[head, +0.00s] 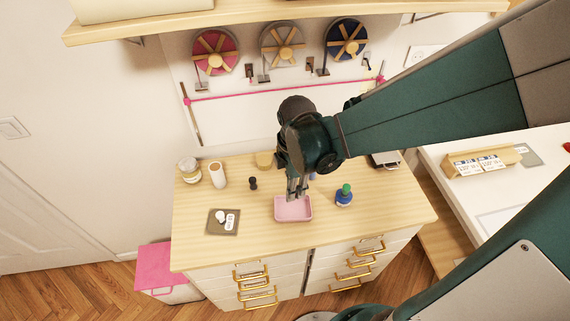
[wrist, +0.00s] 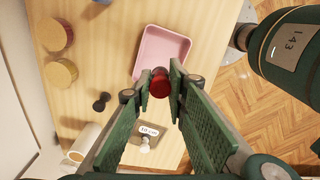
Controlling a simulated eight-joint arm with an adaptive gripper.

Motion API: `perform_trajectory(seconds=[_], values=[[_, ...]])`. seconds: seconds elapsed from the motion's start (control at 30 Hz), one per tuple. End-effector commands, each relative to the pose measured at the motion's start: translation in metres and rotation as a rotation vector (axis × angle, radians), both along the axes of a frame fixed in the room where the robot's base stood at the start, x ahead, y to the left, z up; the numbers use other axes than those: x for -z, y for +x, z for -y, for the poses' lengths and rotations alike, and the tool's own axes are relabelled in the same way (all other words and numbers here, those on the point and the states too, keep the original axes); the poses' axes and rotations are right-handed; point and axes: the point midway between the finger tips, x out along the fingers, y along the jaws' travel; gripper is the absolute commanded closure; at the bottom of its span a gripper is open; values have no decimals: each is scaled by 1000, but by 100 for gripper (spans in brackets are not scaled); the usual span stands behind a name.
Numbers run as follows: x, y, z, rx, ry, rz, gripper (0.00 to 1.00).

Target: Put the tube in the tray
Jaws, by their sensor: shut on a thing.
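My gripper (head: 297,191) is over the pink tray (head: 293,215) on the wooden top of the drawer cabinet. In the wrist view my gripper (wrist: 160,84) is shut on a small dark red, round-ended thing (wrist: 160,82), which appears to be the tube, seen end-on. It overlaps the near edge of the pink tray (wrist: 148,50) in that view. The tray looks empty where it shows. In the head view the fingers largely hide the held thing, and its height above the tray is hard to judge.
A blue bottle with a green top (head: 344,196) stands right of the tray. A dark mat (head: 216,228) with small white things lies left. A black spool-like piece (head: 253,183), a pale roll (head: 217,176) and a jar (head: 189,171) stand farther back.

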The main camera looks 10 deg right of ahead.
Motion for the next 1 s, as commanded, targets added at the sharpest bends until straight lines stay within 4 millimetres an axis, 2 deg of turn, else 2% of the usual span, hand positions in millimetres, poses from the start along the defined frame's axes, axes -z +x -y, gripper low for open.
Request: perform_trajectory(seconds=[0.2,0.4,1.0], values=[[25,1,0,0,0,0,95],[41,1,0,0,0,0,95],[50,0,0,0,0,0,95]])
